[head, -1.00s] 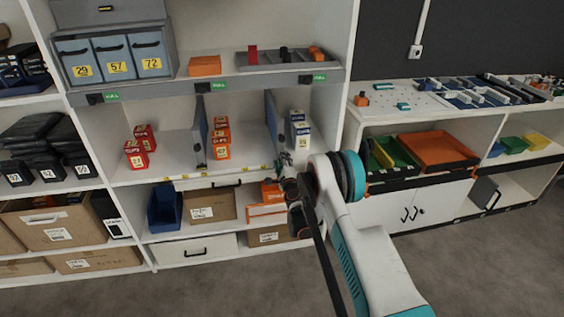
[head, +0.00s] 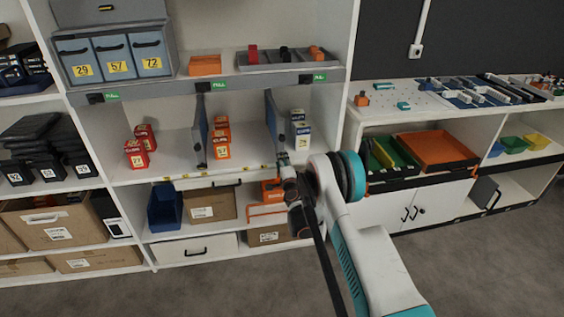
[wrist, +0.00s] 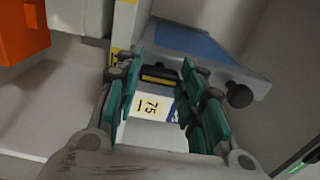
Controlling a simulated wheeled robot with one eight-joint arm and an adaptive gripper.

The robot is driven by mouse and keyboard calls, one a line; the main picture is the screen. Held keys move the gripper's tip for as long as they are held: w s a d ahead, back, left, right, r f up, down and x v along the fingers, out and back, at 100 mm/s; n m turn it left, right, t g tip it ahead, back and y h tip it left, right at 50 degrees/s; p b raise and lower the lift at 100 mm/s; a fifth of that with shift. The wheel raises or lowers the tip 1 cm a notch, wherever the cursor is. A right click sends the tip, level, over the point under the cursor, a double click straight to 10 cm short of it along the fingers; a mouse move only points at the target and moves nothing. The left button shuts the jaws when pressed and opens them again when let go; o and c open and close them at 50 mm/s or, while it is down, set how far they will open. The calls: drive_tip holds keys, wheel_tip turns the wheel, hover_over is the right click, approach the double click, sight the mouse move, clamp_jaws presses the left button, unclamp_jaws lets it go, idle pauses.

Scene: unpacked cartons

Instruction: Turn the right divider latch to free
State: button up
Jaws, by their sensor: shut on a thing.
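The right divider (head: 271,122) is an upright blue-grey panel on the middle shelf, between the orange boxes and the white-and-blue boxes. In the wrist view its blue side (wrist: 195,42) rises behind my fingers. A dark latch piece with a yellow stripe (wrist: 158,75) lies between the teal-padded fingers of my gripper (wrist: 157,78), which is shut on it. In the head view my gripper (head: 284,160) is at the shelf's front edge, at the foot of the right divider. My own wrist hides much of the latch there.
Orange boxes (head: 221,138) stand left of the divider and white-and-blue boxes (head: 300,130) right of it. The left divider (head: 199,132) stands farther left. A dark knob (wrist: 240,95) sticks out right of my fingers.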

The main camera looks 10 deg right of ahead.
drive_tip(key=shift+f, duration=0.1)
drive_tip(key=o, duration=1.1)
drive_tip(key=shift+s, duration=0.1)
drive_tip(key=s, duration=0.7)
drive_tip(key=shift+s, duration=0.15)
